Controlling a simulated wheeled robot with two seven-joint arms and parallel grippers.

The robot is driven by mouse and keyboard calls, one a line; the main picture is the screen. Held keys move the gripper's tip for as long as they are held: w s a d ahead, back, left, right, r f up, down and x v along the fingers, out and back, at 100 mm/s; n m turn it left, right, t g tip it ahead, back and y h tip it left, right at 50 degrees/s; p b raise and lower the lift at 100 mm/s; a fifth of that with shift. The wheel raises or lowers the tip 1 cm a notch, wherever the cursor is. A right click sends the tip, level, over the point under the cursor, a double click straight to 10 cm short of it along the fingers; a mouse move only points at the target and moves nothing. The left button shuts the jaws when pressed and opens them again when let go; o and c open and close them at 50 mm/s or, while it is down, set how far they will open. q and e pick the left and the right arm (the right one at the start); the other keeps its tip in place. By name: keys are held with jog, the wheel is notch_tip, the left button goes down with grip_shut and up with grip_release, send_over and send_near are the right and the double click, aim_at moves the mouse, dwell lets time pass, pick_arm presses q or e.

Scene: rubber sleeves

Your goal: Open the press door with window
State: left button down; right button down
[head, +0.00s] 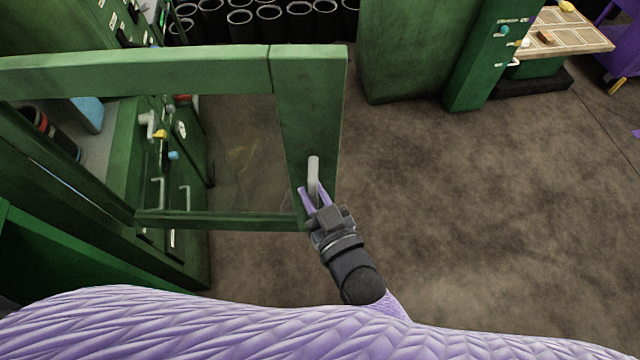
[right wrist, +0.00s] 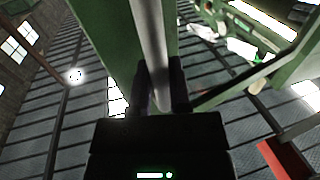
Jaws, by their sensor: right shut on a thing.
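The green press door (head: 306,105) with its window (head: 240,150) stands swung out from the green press (head: 170,255) at the left of the head view. A light grey bar handle (head: 313,172) is on the door's right-hand upright. My right gripper (head: 314,195) is shut on this handle. In the right wrist view the handle (right wrist: 151,45) runs down between the dark fingers (right wrist: 160,88), with the green door (right wrist: 107,40) beside it. My left gripper is not in view.
Valves and a yellow knob (head: 160,133) show through the window. Black tubes (head: 270,18) line the back. A green cabinet (head: 410,50) and a wooden tray (head: 560,35) stand at the back right. The brown floor (head: 480,210) on the right is clear.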

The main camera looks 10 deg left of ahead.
jog(key=shift+s, duration=0.15)
jog(key=c, duration=0.6)
grip_release()
jog(key=shift+a, duration=0.1)
jog(key=v, duration=1)
